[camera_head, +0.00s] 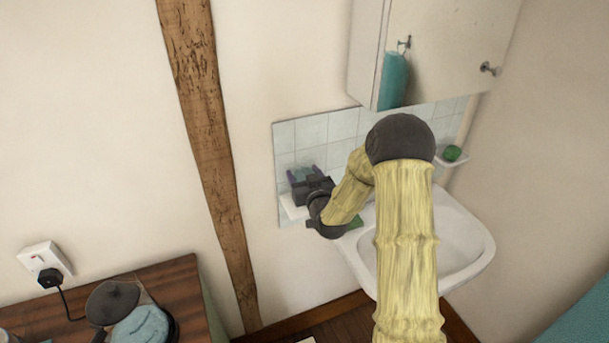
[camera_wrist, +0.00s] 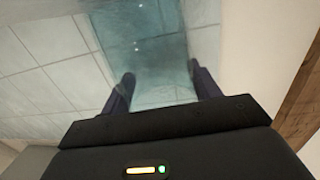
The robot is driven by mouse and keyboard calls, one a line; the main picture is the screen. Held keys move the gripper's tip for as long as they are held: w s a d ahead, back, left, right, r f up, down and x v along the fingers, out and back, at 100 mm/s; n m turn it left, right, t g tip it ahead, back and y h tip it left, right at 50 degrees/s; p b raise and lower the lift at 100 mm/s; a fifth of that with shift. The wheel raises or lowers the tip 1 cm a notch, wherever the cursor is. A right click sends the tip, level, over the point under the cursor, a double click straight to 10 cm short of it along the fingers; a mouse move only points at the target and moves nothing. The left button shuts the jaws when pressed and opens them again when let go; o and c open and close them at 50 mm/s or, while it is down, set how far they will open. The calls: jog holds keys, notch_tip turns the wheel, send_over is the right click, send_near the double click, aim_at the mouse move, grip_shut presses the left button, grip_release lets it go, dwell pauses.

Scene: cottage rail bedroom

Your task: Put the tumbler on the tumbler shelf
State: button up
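The tumbler is a see-through teal glass. In the wrist view the tumbler (camera_wrist: 150,45) stands between my two fingers, with its sides against them and no clear gap. My gripper (camera_wrist: 160,75) appears shut on it. In the head view my gripper (camera_head: 306,173) is at the tiled wall left of the basin, and the tumbler is mostly hidden there by the fingers and wrist. A small white shelf (camera_head: 291,208) shows just below my gripper. I cannot tell whether the tumbler's base touches it.
A white basin (camera_head: 470,240) lies to the right of my gripper. A soap dish (camera_head: 455,160) with a green soap is at the right. A wooden post (camera_head: 205,120) and a wooden table (camera_head: 185,285) are at the left.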

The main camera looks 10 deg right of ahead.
jog(key=o, duration=0.3)
jog(key=shift+o, duration=0.2)
jog(key=shift+r, duration=0.1)
jog(key=shift+r, duration=0.15)
jog(key=shift+s, duration=0.3)
jog(key=s+d+b, duration=0.1)
jog(key=s+b, duration=0.2)
jog(key=s, duration=0.8)
jog(key=shift+s+d+r, duration=0.2)
